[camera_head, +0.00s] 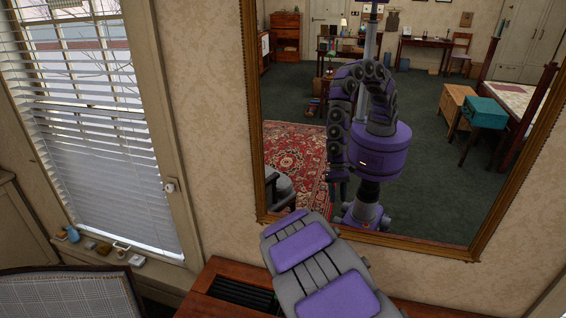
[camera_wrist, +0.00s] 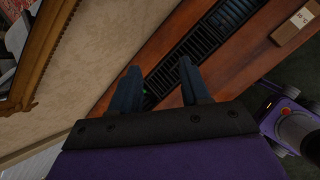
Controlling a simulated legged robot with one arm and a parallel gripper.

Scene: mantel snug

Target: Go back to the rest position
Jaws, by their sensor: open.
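My gripper (camera_wrist: 158,66) shows in the wrist view with its two dark fingers apart and nothing between them. The fingers are above a reddish-brown wooden top (camera_wrist: 225,72) with a long black slatted grille (camera_wrist: 200,40). In the head view my grey and purple arm reaches forward and down over the same wooden top (camera_head: 196,304), and the grille (camera_head: 240,292) shows beside it. My gripper is hidden behind the arm there. A tiny green spot shows near the fingers; I cannot tell what it is.
A large wood-framed mirror (camera_head: 258,165) stands close ahead and reflects the room and me. A blinded window (camera_head: 100,130) is at left, with small items on its sill. A chair back (camera_head: 65,295) is at lower left. A tan box (camera_wrist: 296,24) marked 20°C lies upper right.

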